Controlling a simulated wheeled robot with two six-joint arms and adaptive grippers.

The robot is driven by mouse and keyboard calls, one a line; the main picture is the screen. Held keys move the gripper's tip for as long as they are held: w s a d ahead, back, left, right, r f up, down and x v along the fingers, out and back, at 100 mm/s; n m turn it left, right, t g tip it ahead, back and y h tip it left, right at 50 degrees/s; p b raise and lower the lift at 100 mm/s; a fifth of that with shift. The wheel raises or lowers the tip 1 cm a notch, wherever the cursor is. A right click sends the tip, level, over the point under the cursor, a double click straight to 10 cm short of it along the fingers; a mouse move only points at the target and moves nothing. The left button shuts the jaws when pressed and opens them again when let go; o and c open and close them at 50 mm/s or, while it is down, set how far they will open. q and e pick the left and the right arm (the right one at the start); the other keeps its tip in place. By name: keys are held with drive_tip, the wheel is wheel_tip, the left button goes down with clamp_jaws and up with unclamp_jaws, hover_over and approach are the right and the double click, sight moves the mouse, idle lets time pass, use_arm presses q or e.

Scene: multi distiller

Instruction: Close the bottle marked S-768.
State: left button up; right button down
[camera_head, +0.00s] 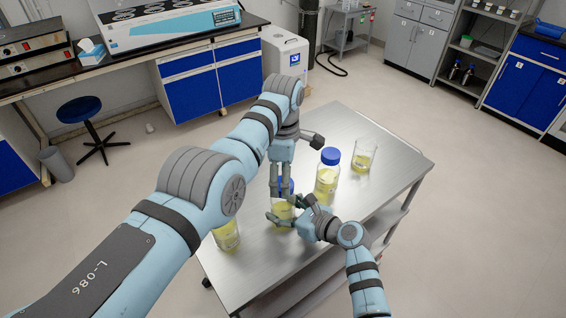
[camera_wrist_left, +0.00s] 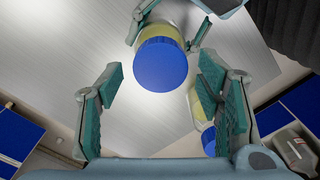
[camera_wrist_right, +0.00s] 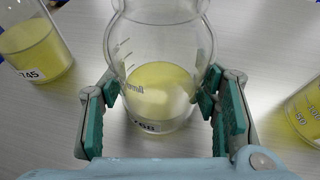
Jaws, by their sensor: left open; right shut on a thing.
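A clear bottle with yellow liquid (camera_wrist_right: 155,90) has a label partly hidden at its lower edge that seems to end in 768. My right gripper (camera_wrist_right: 160,105) is shut on the bottle's sides. The same bottle stands upright on the metal table in the head view (camera_head: 283,210). A blue cap (camera_wrist_left: 160,65) is at its top, also visible in the head view (camera_head: 285,186); whether it is screwed tight I cannot tell. My left gripper (camera_head: 282,190) points down from above, open. In the left wrist view its fingers (camera_wrist_left: 163,98) are on either side of the cap, apart from it.
A second blue-capped bottle (camera_head: 328,175) and an open beaker (camera_head: 364,155) stand to the right on the metal table (camera_head: 390,205). A container of yellow liquid (camera_head: 227,235) stands at the left, partly behind my left arm. The table's far right part is clear.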

use_arm(q)
drive_tip(key=shift+f, duration=1)
drive_tip(key=shift+c, duration=0.6)
